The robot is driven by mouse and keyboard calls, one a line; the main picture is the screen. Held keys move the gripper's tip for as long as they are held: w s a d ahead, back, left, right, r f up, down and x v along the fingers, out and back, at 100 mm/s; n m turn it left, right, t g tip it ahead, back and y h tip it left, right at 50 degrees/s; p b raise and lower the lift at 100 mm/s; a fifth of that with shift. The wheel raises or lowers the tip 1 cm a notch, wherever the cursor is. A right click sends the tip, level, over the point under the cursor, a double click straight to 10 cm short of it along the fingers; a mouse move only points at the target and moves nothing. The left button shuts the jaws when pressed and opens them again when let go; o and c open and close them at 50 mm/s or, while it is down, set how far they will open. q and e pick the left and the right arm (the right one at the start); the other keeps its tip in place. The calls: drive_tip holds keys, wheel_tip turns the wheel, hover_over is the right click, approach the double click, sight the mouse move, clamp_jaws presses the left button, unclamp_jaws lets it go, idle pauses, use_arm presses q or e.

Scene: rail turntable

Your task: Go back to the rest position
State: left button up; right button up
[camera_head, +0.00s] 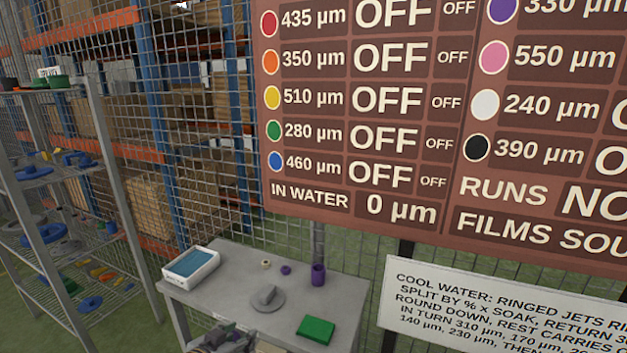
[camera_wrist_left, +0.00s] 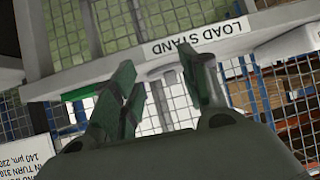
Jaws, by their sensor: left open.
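My left gripper (camera_head: 228,338) shows at the bottom edge of the head view, in front of the grey table's near edge. In the left wrist view its two dark fingers (camera_wrist_left: 160,85) stand apart with nothing between them. Behind them is a pale edge with a LOAD STAND label (camera_wrist_left: 197,35), seen upside down. My right gripper is in neither view.
The grey table (camera_head: 228,290) holds a white tray with a blue inside (camera_head: 191,266), a grey disc with a knob (camera_head: 267,298), a purple cup (camera_head: 318,275) and a green block (camera_head: 315,329). A wire shelf (camera_head: 75,255) stands left. A large board (camera_head: 450,110) and a white sign (camera_head: 480,305) stand right.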

use_arm(q)
drive_tip(key=s+a+f+n+g+y, duration=0.15)
drive_tip(key=s+f+g, duration=0.35)
drive_tip(key=s, duration=0.5)
drive_tip(key=s+a+f+g+y, duration=0.2)
drive_tip(key=s+f+g, duration=0.1)
drive_tip(key=s+f, duration=0.5)
wheel_tip(320, 180, down, 24)
drive_tip(key=r, duration=0.1)
drive_tip(key=s+a+f, duration=0.2)
drive_tip(key=s+f, duration=0.3)
drive_tip(key=f, duration=0.5)
drive_tip(key=s+a+f, duration=0.1)
drive_tip(key=s+f, duration=0.3)
drive_tip(key=f, duration=0.5)
drive_tip(key=s+a+r+g+p, duration=0.1)
drive_tip(key=s+r+g+p, duration=0.1)
drive_tip(key=s+r+p, duration=1.3)
drive_tip(key=shift+s+a+r+p, duration=0.2)
drive_tip(key=shift+s+p, duration=0.85)
drive_tip(key=shift+p, duration=3.75)
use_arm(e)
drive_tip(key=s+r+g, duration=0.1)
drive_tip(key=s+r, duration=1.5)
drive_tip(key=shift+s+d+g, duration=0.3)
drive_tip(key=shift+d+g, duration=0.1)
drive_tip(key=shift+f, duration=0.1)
